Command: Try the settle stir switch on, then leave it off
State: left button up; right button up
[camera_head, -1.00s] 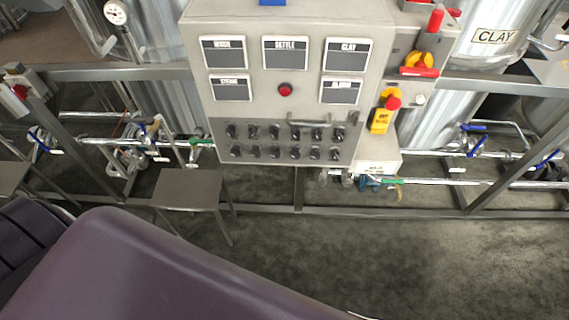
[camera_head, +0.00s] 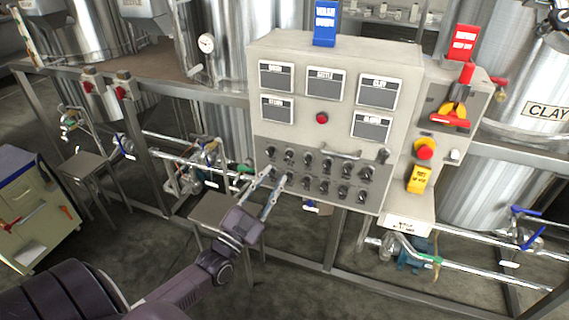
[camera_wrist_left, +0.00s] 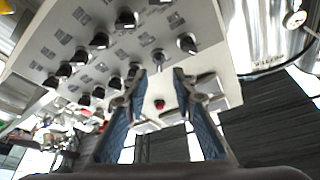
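The grey control panel (camera_head: 345,145) carries two rows of small black switches (camera_head: 325,165); their labels are too small to read, so I cannot tell which is the settle stir switch. The settle display (camera_head: 325,83) is above them. My left gripper (camera_head: 277,180) is in front of the lower left end of the switch rows, fingers pointing at the panel. The left wrist view shows its two fingertips (camera_wrist_left: 160,76) apart, with one switch (camera_wrist_left: 158,57) just beyond the gap. Contact cannot be told. My right gripper is not in view.
A red button (camera_head: 321,118) sits between the displays. A red emergency button (camera_head: 425,149) and a red-yellow main switch (camera_head: 451,112) are right of the panel. A handle bar (camera_head: 341,154) sticks out above the switches. A small stool (camera_head: 213,208) stands below left.

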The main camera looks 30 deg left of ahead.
aim_at(286, 159)
pick_arm(q)
jog(key=p+x, duration=0.1)
jog(key=x, duration=0.5)
jog(key=shift+w, duration=0.35)
jog(key=shift+f, duration=0.1)
jog(key=shift+c, duration=0.5)
grip_shut()
